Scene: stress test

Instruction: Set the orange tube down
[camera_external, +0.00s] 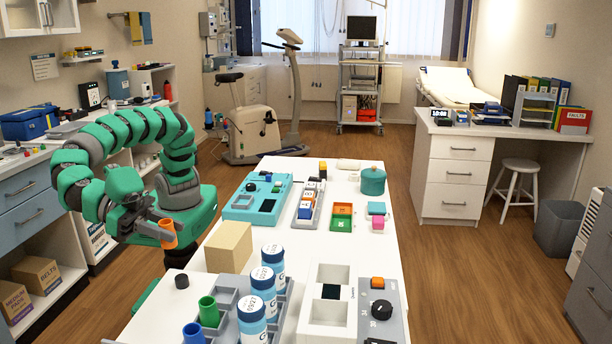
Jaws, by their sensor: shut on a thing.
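The orange tube (168,234) is held in my gripper (160,228), in the external view. My gripper is shut on it, to the left of the white table (337,258). The tube is tilted, with its open end upward, and appears to be in the air beside the table's left edge. The fingers hide part of it. A grey rack (224,284) at the table's near left holds a green tube (209,312) and a blue tube (193,334).
Several white-and-blue bottles (264,290) stand in the rack. A teal device (257,197) and a grey control box (382,300) also occupy the table.

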